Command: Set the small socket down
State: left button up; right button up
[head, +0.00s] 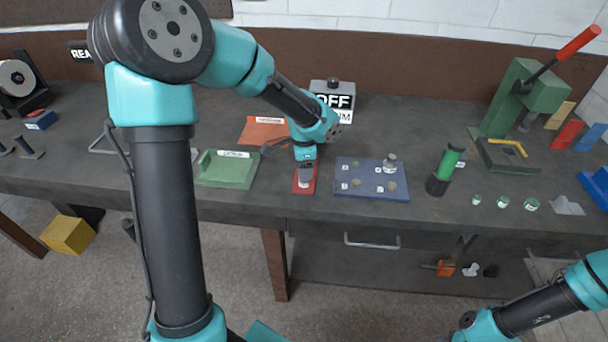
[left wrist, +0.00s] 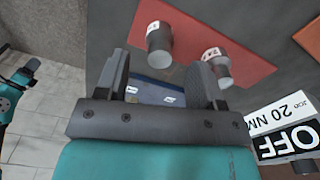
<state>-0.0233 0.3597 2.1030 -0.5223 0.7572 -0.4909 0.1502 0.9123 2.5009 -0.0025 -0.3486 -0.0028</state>
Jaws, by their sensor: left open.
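My left gripper (head: 305,172) is low over a narrow red mat (head: 303,189) near the bench's front. In the left wrist view its two fingers (left wrist: 165,82) are apart, with no socket between them. Beyond the fingers, two grey sockets with white labels stand on the red mat (left wrist: 188,35): a wider one (left wrist: 159,42) and a slimmer one (left wrist: 217,66). The slimmer one looks like the small socket, but the labels are too blurred to read surely. In the head view, my gripper hides much of the mat. My right gripper is outside the frames.
A blue board (head: 350,190) with labelled spots lies to the right, a metal piece (head: 390,162) standing on it. A green tray (head: 226,175) lies left. An orange mat (head: 262,130) and the OFF sign (head: 335,100) are behind. A green-and-black cylinder (head: 445,168) stands farther right.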

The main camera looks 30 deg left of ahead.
pick_arm(q)
notch_tip(320, 180, up, 7)
jog(key=shift+r, duration=0.1)
